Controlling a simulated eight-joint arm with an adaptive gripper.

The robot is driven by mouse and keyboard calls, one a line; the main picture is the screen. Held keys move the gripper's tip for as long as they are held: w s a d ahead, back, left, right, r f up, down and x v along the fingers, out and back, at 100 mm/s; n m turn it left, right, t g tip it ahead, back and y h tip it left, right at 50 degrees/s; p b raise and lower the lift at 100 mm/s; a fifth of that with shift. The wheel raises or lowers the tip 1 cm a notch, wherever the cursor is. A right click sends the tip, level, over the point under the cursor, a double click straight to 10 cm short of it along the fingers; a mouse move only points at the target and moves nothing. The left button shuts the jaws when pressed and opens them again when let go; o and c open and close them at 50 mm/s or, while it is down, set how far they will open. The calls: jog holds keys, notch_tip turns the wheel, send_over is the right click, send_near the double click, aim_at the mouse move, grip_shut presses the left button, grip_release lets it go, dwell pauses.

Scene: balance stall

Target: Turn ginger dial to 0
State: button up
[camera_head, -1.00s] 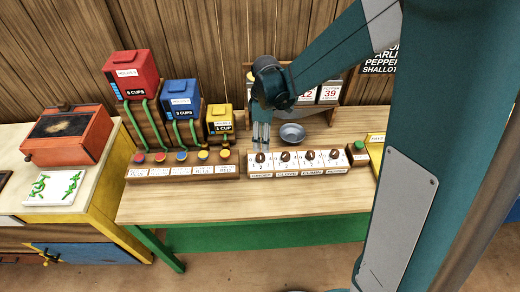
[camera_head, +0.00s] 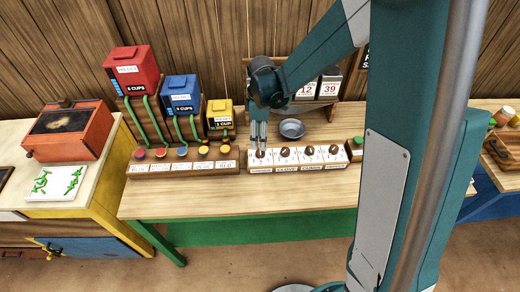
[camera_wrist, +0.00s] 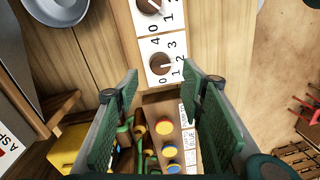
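The ginger dial (camera_head: 260,155) is the leftmost brown knob on the white-faced dial row at the bench front; its label is partly legible. In the wrist view the same dial (camera_wrist: 161,65) shows a brown round knob with a pale pointer line and numbers 0 to 4 around it. The pointer seems to lie toward the low-number side, but I cannot tell the exact number. My gripper (camera_head: 258,147) hangs pointing down just over and behind this dial. In the wrist view my gripper (camera_wrist: 160,82) has its two green fingers apart, with nothing between them.
Beside it on the right are the clove dial (camera_head: 285,152) and further dials. Left is a panel of coloured buttons (camera_head: 184,160) below red, blue and yellow dispensers. A grey bowl (camera_head: 291,128) stands behind the dials. The bench front (camera_head: 215,205) is clear.

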aim_at(260, 153)
jog(key=shift+s+f, duration=0.15)
jog(key=shift+f, duration=1.55)
jog(key=shift+s+f, duration=0.1)
jog(key=shift+f, duration=1.55)
jog(key=c, duration=0.9)
